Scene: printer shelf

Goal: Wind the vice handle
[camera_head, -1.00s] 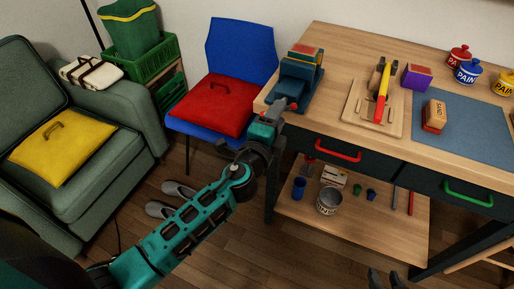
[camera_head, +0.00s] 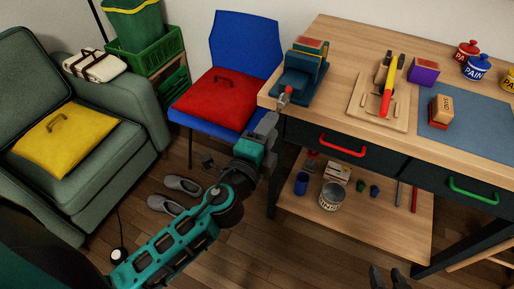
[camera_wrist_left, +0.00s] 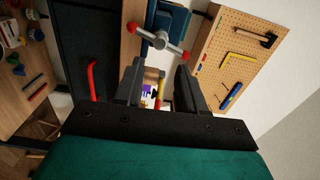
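The blue vice (camera_head: 297,84) stands at the left front corner of the wooden workbench, with wood-coloured and red pieces at its top. Its handle is a grey bar with red ball ends; in the left wrist view the handle (camera_wrist_left: 160,39) slants from upper left to lower right across its hub. My left gripper (camera_head: 270,122) is in front of and below the handle. In the left wrist view the gripper (camera_wrist_left: 160,72) is open and empty, its fingers apart and the handle beyond the tips. Two dark fingertips of my right gripper (camera_head: 387,279) show apart at the bottom edge.
A blue chair with a red cushion (camera_head: 217,100) stands left of the bench. The bench front has a red-handled drawer (camera_head: 343,146). A pegboard (camera_wrist_left: 235,60) shows in the wrist view.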

